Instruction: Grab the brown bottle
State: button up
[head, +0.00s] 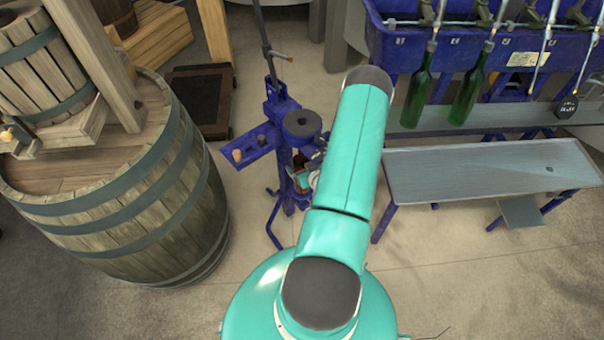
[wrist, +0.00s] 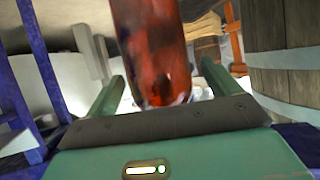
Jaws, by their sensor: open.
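The brown bottle (wrist: 152,45) shows large in the wrist view, reddish-brown and glossy, its top cut off by the frame. Its rounded lower end lies between the two green fingers of my gripper (wrist: 162,72). The fingers are apart, with a visible gap on each side of the bottle. In the head view my arm hides most of my gripper, and a small brown patch beside the blue corking stand (head: 284,118) may be the bottle.
A large barrel (head: 150,215) stands on the left. Open floor lies between the barrel and the stand.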

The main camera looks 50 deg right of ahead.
jog(key=shift+x, duration=0.8)
grip_shut()
jog(key=shift+d+r, duration=0.1)
jog(key=shift+r, duration=0.1)
